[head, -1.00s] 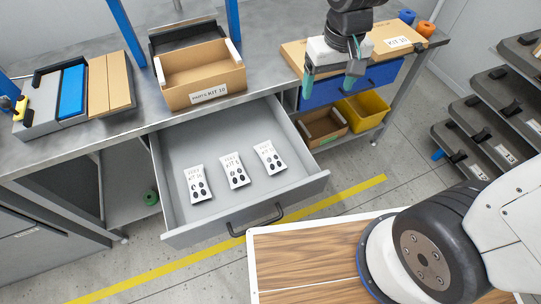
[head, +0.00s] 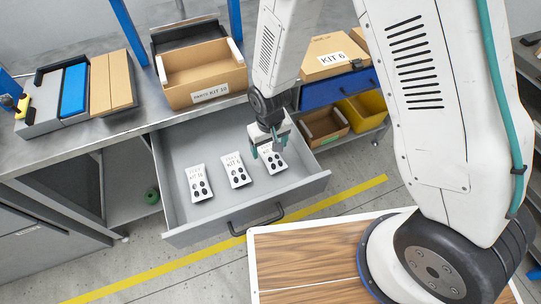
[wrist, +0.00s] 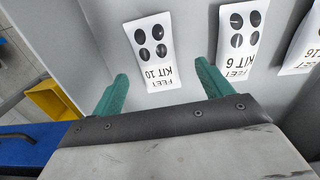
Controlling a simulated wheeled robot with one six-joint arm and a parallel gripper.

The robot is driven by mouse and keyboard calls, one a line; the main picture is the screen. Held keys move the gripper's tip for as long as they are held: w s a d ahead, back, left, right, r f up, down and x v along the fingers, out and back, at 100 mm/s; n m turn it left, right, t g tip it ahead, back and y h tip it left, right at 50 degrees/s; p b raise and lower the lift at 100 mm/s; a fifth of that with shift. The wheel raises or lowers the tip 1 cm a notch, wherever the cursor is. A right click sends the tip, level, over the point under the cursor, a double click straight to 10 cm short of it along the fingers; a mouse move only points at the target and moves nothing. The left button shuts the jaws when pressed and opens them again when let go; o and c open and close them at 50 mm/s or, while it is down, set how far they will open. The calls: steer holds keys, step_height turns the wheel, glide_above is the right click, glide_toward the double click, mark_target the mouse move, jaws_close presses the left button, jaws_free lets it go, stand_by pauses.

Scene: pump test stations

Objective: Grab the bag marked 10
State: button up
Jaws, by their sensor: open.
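The bag marked KIT 10 (wrist: 153,45) is a white packet with several dark ovals, lying in the open grey drawer. In the head view it is the rightmost bag (head: 275,166), its upper part hidden by my gripper (head: 269,149). In the wrist view the green fingers of my gripper (wrist: 163,73) are spread and empty, with the labelled end of the KIT 10 bag between and beyond them. The KIT 6 bag (head: 236,170) lies in the middle, near the right finger in the wrist view. The KIT 16 bag (head: 199,183) lies at the left.
The drawer (head: 180,228) is pulled out below the bench. A cardboard box marked KIT 10 (head: 205,76) stands on the bench, with another carton marked KIT 6 (head: 328,56) to the right. A yellow bin (head: 365,108) sits on the shelf below. The drawer's walls surround the bags.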

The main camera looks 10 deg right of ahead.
mark_target(271, 153)
steer(key=f, duration=0.4)
steer(key=shift+w+d+f, duration=0.2)
steer(key=shift+d+f, duration=0.05)
steer(key=shift+f, duration=0.15)
steer(key=c, duration=1.1)
steer(key=shift+r, duration=0.1)
